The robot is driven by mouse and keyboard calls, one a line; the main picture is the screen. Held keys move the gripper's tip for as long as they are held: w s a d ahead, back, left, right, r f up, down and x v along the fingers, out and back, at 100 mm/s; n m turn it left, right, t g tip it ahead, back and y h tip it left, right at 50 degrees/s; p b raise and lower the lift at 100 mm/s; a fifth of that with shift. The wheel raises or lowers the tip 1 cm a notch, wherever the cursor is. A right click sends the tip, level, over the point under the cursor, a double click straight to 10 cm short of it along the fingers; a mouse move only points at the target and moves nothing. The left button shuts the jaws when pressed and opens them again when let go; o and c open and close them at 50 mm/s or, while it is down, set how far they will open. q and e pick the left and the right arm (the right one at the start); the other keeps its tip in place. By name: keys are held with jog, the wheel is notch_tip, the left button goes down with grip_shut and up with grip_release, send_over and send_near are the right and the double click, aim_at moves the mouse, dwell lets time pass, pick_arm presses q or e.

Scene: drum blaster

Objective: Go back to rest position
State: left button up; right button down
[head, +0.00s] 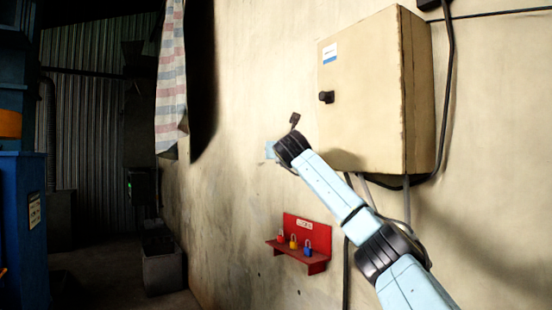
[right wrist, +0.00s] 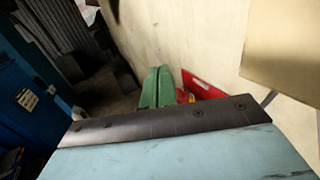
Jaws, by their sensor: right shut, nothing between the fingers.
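My right arm reaches in from the lower right of the head view, up in front of the wall. My right gripper (right wrist: 158,88) shows in the right wrist view as two green fingers side by side, shut and empty. In the head view the wrist end mostly hides this gripper, and a pale blue part (head: 270,150) shows beyond it. The gripper is left of the beige electrical box (head: 360,95) and above the red lock shelf (head: 318,268), apparently touching neither. My left gripper is in neither view.
The red shelf on the wall carries a red padlock (head: 281,236), a yellow padlock (head: 293,242) and a blue padlock (head: 308,247). Black cables (head: 447,90) run beside the box. A blue cabinet (head: 25,230) stands far left. The floor between cabinet and wall looks partly free.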

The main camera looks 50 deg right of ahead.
jog(key=shift+w+a+b, duration=0.15)
jog(key=shift+w+a, duration=0.05)
jog(key=shift+a, duration=0.35)
jog(key=shift+w+a+b, duration=0.15)
jog(key=shift+a, duration=0.4)
